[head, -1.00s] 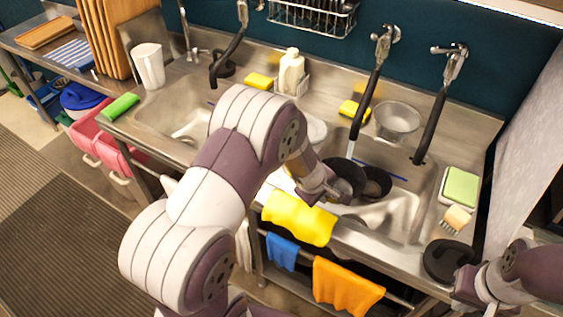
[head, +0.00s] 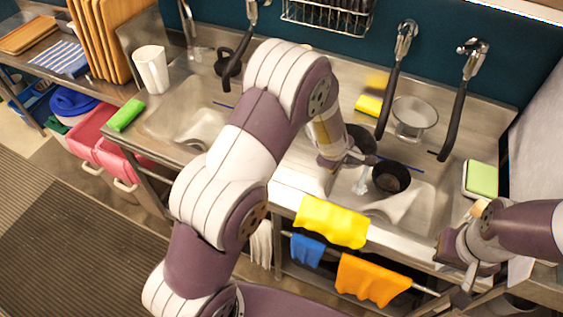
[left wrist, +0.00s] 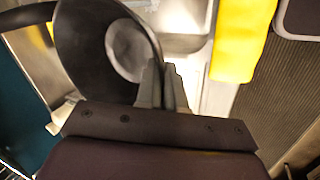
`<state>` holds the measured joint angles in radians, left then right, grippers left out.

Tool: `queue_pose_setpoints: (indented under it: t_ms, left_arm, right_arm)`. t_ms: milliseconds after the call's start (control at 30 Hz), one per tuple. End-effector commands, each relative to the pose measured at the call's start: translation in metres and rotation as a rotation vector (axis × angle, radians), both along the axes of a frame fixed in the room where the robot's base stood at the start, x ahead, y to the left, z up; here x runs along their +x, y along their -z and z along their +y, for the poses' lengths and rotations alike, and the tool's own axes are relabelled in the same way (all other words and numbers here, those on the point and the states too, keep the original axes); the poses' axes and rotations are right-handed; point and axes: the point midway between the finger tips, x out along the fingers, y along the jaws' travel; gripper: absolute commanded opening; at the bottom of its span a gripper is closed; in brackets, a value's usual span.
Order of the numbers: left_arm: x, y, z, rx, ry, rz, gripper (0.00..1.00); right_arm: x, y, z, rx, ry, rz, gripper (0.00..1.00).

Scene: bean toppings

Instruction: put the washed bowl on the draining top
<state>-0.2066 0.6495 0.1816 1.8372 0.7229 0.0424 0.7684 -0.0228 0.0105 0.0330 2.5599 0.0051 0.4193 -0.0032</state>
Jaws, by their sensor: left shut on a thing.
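My left gripper (head: 347,158) is shut on a dark bowl (head: 361,141), partly hidden behind the gripper and held above the sink area. In the left wrist view the dark bowl (left wrist: 85,45) is tilted, with its rim between the fingers (left wrist: 163,85); a pale round patch shows inside its outline. Another dark bowl (head: 391,177) is in the right sink basin (head: 425,195). A flat steel strip (head: 300,172) lies left of that basin, partly hidden by my left arm. My right gripper (head: 458,272) is open and empty at the counter's front right.
Two black hose taps (head: 388,100) hang over the right basin. A steel strainer (head: 414,116) and a yellow sponge (head: 369,105) are behind it. A green sponge (head: 481,178) lies at the right. Yellow (head: 332,221) and orange (head: 370,280) cloths hang in front.

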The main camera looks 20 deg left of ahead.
Motion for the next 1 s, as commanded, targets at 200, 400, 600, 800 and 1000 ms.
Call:
queue_pose_setpoints:
  t_ms: [200,400,600,800,1000]
  left_arm:
    - [-0.004,0.049,0.058,-0.001,-0.013,-0.001,0.0]
    - [-0.007,0.066,0.104,-0.001,-0.009,-0.001,0.0]
    - [-0.008,0.092,0.114,-0.001,-0.005,0.002,0.0]
    - [-0.008,0.109,0.114,-0.001,-0.004,-0.001,0.0]
    - [-0.008,0.109,0.113,-0.001,-0.004,0.0,0.0]
  right_arm:
    - [-0.001,0.071,0.0,0.0,0.0,0.002,0.0]
    - [0.0,0.088,0.0,0.0,0.0,0.001,0.0]
    - [0.0,0.102,0.0,0.0,0.0,0.0,0.0]
    - [0.0,0.107,0.001,0.0,0.0,0.001,0.0]
    - [0.0,0.106,0.001,0.0,0.0,0.001,0.0]
